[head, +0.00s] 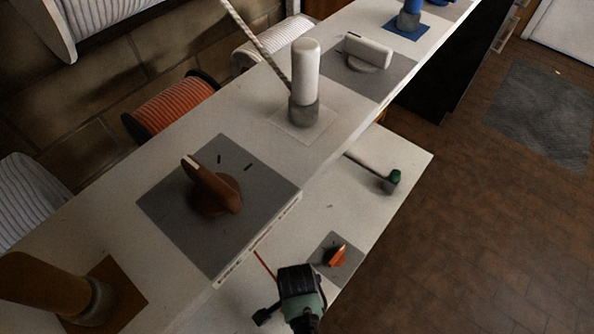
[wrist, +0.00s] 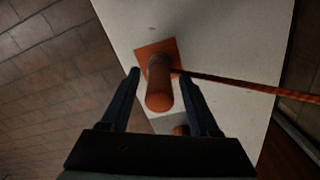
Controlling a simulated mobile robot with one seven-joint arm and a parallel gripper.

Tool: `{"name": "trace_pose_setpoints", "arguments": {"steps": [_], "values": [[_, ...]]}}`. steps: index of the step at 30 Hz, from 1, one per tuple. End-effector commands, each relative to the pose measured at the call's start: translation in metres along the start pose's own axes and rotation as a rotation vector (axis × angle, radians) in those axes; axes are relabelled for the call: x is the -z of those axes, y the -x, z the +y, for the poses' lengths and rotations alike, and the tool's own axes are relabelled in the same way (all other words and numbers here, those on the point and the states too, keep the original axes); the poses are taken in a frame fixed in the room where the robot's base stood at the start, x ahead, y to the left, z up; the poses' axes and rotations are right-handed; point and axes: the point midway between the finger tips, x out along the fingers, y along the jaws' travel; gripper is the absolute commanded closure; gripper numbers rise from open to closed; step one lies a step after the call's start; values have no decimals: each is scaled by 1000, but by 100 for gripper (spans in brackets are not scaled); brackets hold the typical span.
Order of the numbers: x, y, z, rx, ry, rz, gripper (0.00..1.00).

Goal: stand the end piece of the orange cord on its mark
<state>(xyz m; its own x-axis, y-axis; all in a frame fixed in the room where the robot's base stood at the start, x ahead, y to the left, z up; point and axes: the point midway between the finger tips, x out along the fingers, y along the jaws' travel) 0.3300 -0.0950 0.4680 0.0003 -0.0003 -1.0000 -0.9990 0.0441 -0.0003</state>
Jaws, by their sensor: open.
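In the wrist view the orange end piece (wrist: 159,98) has a round orange body and a darker collar. It appears upright over an orange square mark (wrist: 145,50) on a white surface. The orange cord (wrist: 240,84) runs from its collar to the right. My gripper (wrist: 158,74) is open, one finger on each side of the end piece with visible gaps. In the head view my gripper (head: 297,282) is over the lower white shelf, and a short stretch of orange cord (head: 264,264) shows beside it. The end piece is not visible there.
Near my gripper is a small orange knob (head: 337,256) on a grey plate. Open floor lies right.

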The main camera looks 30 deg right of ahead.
Motion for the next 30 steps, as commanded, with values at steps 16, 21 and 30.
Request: {"name": "trace_pose_setpoints", "arguments": {"steps": [16,21,30], "values": [[0,105,-1,2,1,1,38],[0,118,0,0,1,0,38],[0,120,0,-1,0,0,38]]}}
